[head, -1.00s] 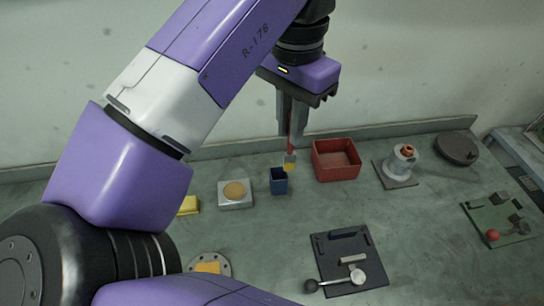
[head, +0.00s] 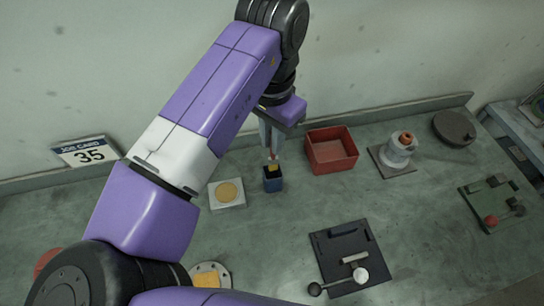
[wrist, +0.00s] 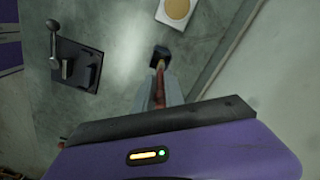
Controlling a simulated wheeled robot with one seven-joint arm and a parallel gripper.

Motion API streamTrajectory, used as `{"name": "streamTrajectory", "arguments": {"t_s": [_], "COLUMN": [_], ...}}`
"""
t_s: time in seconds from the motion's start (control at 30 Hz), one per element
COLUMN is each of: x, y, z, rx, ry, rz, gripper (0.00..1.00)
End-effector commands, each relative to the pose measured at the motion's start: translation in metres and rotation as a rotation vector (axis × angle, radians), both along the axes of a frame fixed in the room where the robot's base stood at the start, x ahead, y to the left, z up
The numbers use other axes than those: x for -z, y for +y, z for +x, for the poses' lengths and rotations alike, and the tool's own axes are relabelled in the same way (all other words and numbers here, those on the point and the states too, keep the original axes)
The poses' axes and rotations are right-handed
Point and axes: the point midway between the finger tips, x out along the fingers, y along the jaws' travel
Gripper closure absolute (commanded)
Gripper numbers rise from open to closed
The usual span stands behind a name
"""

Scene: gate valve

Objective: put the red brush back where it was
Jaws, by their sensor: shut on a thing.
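The red brush (head: 273,159) has a red handle and a yellow head. My gripper (head: 271,150) is shut on its handle and holds it upright, head down. A small dark blue cup (head: 273,184) stands on the bench directly below. The yellow head is at the cup's mouth; how deep it reaches inside I cannot tell. In the wrist view the red handle (wrist: 160,88) runs between my fingers towards the dark cup (wrist: 160,53), whose inside is mostly hidden.
A red bin (head: 331,165) stands close right of the cup, and a pale block with a tan disc (head: 227,193) close left.

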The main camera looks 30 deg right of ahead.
Motion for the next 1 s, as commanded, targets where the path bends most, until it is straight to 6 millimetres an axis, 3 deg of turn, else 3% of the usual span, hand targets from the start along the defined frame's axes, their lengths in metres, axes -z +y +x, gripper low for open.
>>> {"name": "streamTrajectory", "arguments": {"t_s": [0.13,0.37,0.63,1.0], "x": [0.026,0.042,0.074,0.08], "y": [0.0,0.0,0.0,0.0], "z": [0.0,0.0,0.0,0.0], "rx": [-0.002,-0.001,-0.002,-0.001], "ry": [0.002,0.0,0.001,0.0], "rz": [0.0,0.0,0.0,0.0], "gripper": [1.0,1.0,1.0,1.0]}}
